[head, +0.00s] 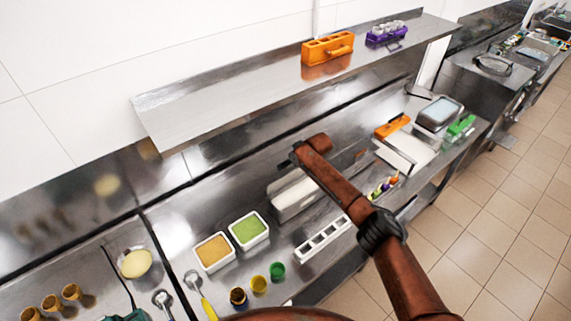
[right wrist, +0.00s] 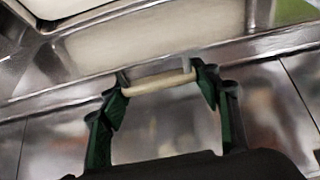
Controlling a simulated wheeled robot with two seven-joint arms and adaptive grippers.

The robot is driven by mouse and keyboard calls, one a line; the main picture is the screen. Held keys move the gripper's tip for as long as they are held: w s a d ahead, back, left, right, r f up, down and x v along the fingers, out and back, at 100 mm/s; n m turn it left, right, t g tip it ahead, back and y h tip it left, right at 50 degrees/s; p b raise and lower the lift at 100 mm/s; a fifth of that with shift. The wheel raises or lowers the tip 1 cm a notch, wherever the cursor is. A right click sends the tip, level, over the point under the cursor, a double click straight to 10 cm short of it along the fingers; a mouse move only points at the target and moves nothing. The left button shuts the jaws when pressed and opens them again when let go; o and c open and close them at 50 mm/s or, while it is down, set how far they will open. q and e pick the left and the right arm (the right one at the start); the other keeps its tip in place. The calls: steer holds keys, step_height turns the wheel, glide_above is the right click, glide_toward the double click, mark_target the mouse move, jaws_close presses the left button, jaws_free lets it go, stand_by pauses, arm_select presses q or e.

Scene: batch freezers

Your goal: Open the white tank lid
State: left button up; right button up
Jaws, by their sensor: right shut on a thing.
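The white tank (head: 293,199) is set in the steel counter, partly hidden behind my right arm. In the right wrist view its white body (right wrist: 150,48) is at the top, cut off by the frame edge. A cream bar handle (right wrist: 158,84) sticks out at its near edge. My right gripper (right wrist: 163,86) is shut on this handle, with a green-lined finger at each end. I cannot tell whether the lid is raised. A teal shape cut off at the bottom left of the head view may be my left gripper.
Beside the tank stand tubs of orange (head: 213,252) and green (head: 249,230) filling, a white slotted rack (head: 323,238) and small cups (head: 259,285). A steel shelf (head: 200,107) overhangs the back, bearing an orange caddy (head: 327,48). Tiled floor is clear at right.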

steer(key=shift+w+a, duration=0.25)
steer(key=shift+a, duration=0.1)
steer(key=o, duration=1.7)
steer(key=shift+d+f, duration=0.1)
steer(key=shift+d, duration=0.1)
steer(key=v, duration=1.2)
